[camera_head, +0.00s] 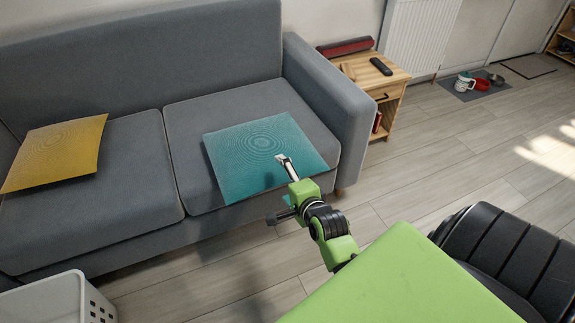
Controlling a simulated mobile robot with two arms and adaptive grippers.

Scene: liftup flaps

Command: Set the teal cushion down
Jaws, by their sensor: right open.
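The teal cushion (245,150) lies flat on the right seat of the grey sofa (150,210), with its front edge reaching over the seat's front. My right gripper (283,160) is over the cushion's right part. It is open, and I cannot tell whether its fingers touch the cushion. My gripper and wrist hide a small part of the cushion's front right. My left gripper is not in view.
A yellow cushion (55,152) lies on the left seat. A wooden side table (393,80) with a black remote (381,66) stands beside the right armrest. A white basket (45,302) is at the bottom left. The floor (450,150) to the right is mostly clear.

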